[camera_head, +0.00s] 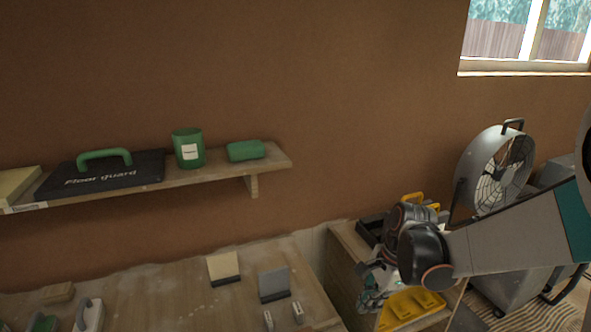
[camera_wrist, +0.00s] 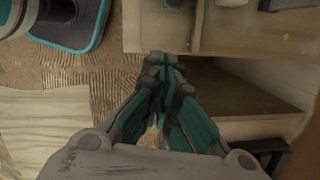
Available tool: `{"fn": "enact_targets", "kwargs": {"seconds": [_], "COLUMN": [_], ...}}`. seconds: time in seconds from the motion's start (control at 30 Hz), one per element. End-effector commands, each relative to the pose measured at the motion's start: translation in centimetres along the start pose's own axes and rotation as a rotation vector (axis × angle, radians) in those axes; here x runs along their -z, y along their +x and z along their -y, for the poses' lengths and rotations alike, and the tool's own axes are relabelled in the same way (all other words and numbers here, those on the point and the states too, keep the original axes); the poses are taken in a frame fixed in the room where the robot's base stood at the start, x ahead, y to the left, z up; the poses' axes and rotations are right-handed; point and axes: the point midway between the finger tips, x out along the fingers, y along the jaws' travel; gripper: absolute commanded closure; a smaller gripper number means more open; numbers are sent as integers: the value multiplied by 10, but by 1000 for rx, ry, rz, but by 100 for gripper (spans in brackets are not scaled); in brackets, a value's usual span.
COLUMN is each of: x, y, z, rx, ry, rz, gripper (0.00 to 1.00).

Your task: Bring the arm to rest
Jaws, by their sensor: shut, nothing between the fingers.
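My gripper (camera_wrist: 163,68) points down in the wrist view, its teal and grey fingers together at the tips with nothing between them. Below it are a textured floor (camera_wrist: 120,70) and the edge of a wooden cabinet (camera_wrist: 225,128) with an open compartment. In the head view my arm reaches in from the right, bent at a dark joint. My gripper (camera_head: 370,300) hangs beside the wooden cabinet at the lower right, partly hidden by the arm.
A shelf (camera_head: 225,174) holds a Floor guard case (camera_head: 105,177), a green cup (camera_head: 188,150) and a green block (camera_head: 246,151). Scrapers and tools lie on the bench (camera_head: 170,295). A fan (camera_head: 497,168) stands at the right. Yellow items (camera_head: 408,308) sit by the cabinet.

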Motion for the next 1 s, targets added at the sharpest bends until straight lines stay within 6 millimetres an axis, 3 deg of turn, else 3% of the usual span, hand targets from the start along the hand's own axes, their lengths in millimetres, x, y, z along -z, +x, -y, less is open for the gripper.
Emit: {"fn": "enact_targets", "kwargs": {"seconds": [0.2,0.5,0.8,1.0], "x": [-16,-31,-42,-46], "y": [-45,-94,-124,-134], "z": [-21,-57,-98,-121], "rx": [89,187,241,249], "ry": [-269,-663,-1057,-1288], "rz": [-80,-234,-426,-557], "gripper": [100,100,100,100]}}
